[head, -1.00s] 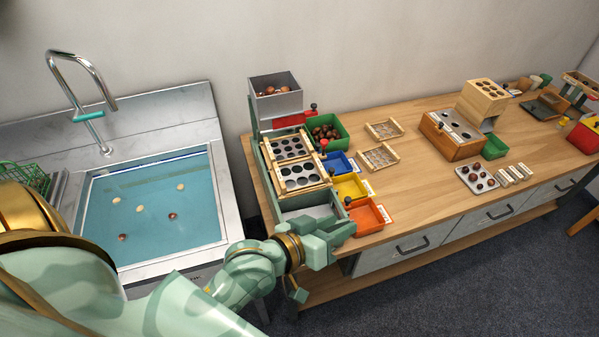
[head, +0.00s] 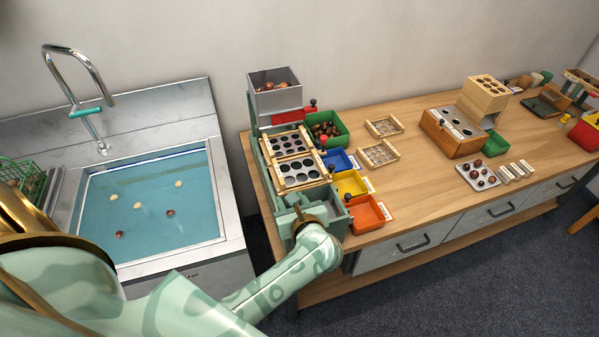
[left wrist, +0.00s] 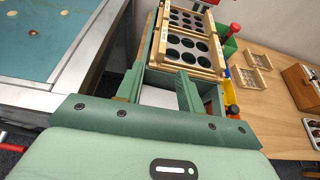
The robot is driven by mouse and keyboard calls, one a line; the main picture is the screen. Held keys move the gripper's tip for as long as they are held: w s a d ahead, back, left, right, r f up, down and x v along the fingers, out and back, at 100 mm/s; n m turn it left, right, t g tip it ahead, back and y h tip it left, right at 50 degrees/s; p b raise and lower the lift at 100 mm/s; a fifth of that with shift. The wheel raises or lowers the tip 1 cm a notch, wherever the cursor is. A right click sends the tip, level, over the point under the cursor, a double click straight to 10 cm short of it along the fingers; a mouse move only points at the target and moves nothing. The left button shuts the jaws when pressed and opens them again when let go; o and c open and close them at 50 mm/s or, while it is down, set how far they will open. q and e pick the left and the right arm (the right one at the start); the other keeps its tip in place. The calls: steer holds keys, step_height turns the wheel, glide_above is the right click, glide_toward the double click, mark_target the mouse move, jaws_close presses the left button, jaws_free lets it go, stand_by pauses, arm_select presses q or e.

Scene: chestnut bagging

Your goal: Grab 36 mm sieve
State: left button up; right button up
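Two wooden-framed sieves with dark round holes sit in the green sorting stand. The front one, with larger holes (head: 299,173), shows in the left wrist view as the nearer sieve (left wrist: 187,50); behind it is one with smaller holes (head: 290,143). Two paler sieve frames lie on the table, a nearer one (head: 377,153) and a farther one (head: 384,126). I cannot read which is 36 mm. My left gripper (left wrist: 161,84) is open and empty, its fingers just short of the front sieve. In the head view its wrist partly hides it. My right gripper is out of view.
A grey hopper (head: 275,100) with chestnuts tops the stand. Green (head: 342,135), blue (head: 337,161), yellow (head: 350,184) and orange (head: 367,213) bins line its right side. A water-filled sink (head: 150,200) is at left. Bare tabletop (head: 430,195) lies right of the bins.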

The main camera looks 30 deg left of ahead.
mark_target(282, 180)
arm_select(q)
steer(key=b+x, duration=0.2)
steer(key=x, duration=0.4)
steer(key=shift+a+f, duration=0.1)
steer(key=shift+f, duration=0.1)
steer(key=shift+w+a+b, duration=0.35)
steer(key=shift+w+a, duration=0.05)
steer(key=shift+w, duration=0.05)
steer(key=b+x, duration=0.2)
steer(key=x, duration=0.3)
steer(key=shift+w+b, duration=0.3)
steer(key=shift+s+d+r, duration=0.1)
jaws_close()
